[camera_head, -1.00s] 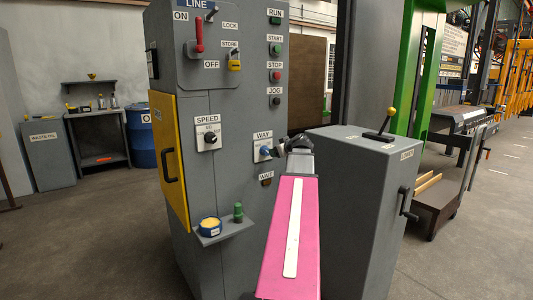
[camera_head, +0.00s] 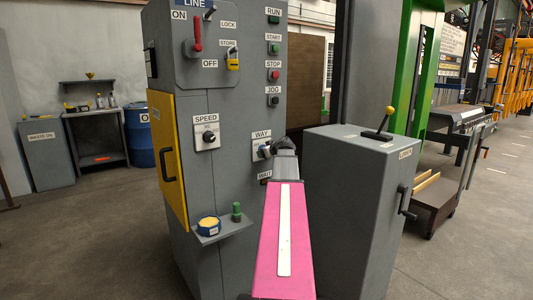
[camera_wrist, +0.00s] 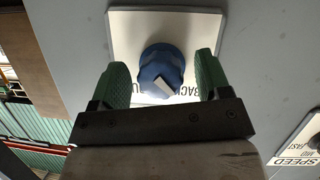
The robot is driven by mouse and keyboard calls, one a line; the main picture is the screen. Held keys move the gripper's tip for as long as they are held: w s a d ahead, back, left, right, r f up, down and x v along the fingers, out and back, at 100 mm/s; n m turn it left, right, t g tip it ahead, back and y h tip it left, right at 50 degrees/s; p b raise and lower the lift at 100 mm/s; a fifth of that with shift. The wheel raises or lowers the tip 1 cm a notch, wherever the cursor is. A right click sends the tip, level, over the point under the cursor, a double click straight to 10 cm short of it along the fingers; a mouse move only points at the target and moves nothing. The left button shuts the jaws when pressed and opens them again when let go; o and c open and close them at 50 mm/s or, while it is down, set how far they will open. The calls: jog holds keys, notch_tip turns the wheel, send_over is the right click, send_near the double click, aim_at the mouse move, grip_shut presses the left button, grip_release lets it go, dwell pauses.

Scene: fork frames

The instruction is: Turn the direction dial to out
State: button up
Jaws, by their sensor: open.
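The direction dial (camera_wrist: 158,62) is a blue round knob with a white pointer mark, on a white plate (camera_wrist: 125,25) in the wrist view. The plate's lettering is upside down there; "BACK" and part of "OU" show, the rest is covered. The white mark lies slanted at the knob's lower side. My gripper (camera_wrist: 163,72) is open, with one green finger on each side of the knob and gaps visible between. In the head view my gripper (camera_head: 275,147) is at the WAY plate (camera_head: 260,135) and covers most of the dial.
The SPEED dial (camera_head: 207,137) is left of WAY on the same grey cabinet, with the JOG button (camera_head: 273,100) above. A shelf (camera_head: 222,232) holds a blue tin and a green piece below. A grey lever box (camera_head: 355,165) stands close on the right.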

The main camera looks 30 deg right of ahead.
jog(key=c, duration=0.9)
jog(key=m+y, duration=0.2)
jog(key=m, duration=0.1)
jog(key=shift+d, duration=0.1)
jog(key=m+y, duration=0.2)
jog(key=m, duration=0.1)
jog(key=m+y, duration=0.2)
jog(key=m, duration=0.1)
jog(key=shift+m+t, duration=0.3)
jog(key=shift+m, duration=0.1)
jog(key=shift+m+t+y, duration=0.5)
jog(key=shift+m+y, duration=0.2)
jog(key=shift+m, duration=0.8)
